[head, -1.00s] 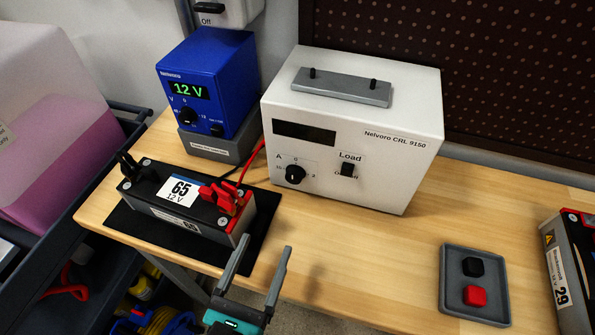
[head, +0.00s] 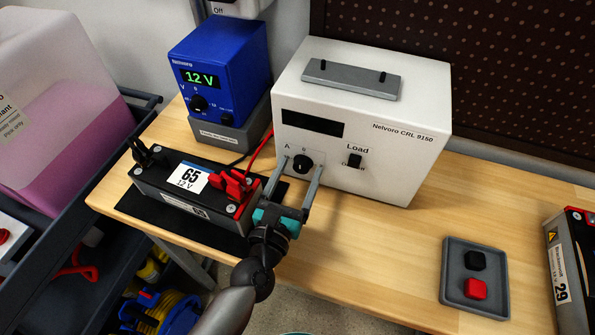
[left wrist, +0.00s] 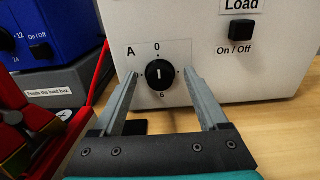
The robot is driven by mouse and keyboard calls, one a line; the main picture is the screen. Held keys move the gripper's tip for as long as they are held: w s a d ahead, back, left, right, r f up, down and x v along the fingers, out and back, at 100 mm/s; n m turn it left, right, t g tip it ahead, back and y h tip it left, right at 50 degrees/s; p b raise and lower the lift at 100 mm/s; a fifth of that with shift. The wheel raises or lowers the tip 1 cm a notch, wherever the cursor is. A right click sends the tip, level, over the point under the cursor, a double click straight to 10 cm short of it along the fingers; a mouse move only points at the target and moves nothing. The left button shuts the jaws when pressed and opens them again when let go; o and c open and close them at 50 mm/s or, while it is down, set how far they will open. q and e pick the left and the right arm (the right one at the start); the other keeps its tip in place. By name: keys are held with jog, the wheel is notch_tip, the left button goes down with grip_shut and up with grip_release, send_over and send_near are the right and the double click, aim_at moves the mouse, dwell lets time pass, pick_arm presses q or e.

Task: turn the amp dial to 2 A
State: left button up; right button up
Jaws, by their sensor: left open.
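The amp dial (head: 303,163) is a round black knob low on the front of the white load box (head: 412,152), on a white label marked A. In the left wrist view the dial (left wrist: 160,75) has a white mark standing upright, in line with the 0 above it. My left gripper (head: 302,168) is open, with one finger on each side of the dial. In the left wrist view its fingertips (left wrist: 160,76) flank the knob with a gap on both sides. The fingers hide the side markings, so I cannot see the 2. My right gripper is not in view.
A black Load switch (head: 354,160) sits right of the dial. A blue 12 V supply (head: 222,68) stands left. A battery marked 65 (head: 160,196) with red and black clamps lies close to my left gripper. A grey tray (head: 452,290) is at the right, with clear bench between.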

pick_arm(q)
grip_shut()
dwell(0.7)
